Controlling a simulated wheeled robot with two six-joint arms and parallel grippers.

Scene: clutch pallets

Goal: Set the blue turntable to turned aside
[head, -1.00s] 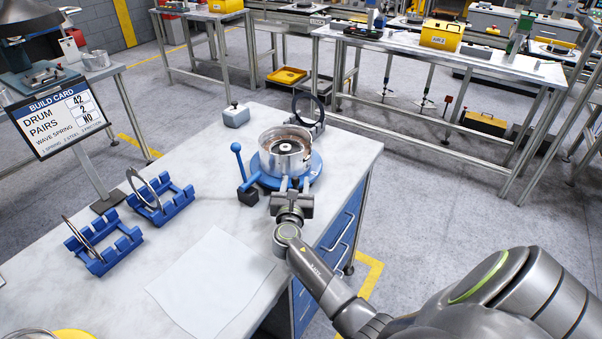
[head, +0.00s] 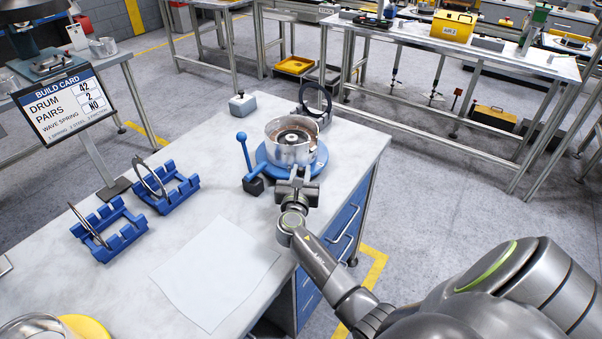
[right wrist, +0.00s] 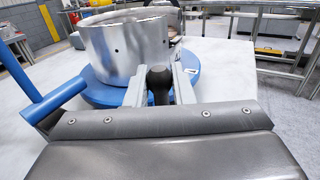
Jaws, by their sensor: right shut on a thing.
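The blue turntable (head: 318,166) sits near the right edge of the workbench and carries a round silver metal drum (head: 291,152). A blue lever with a ball knob (head: 241,137) rises at its left, beside a dark block (head: 254,186). My right gripper (head: 298,173) is at the turntable's near side. In the right wrist view, the right gripper (right wrist: 159,88) is shut on a dark upright knob (right wrist: 158,84) at the edge of the blue turntable (right wrist: 105,92). The knob's lower part is hidden. My left gripper is not in view.
A dark ring on a stand (head: 315,100) is close behind the drum. A grey block (head: 242,105) stands at the back. Two blue racks (head: 172,188) with rings, a white sheet (head: 215,272) and a build card (head: 62,108) are to the left.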

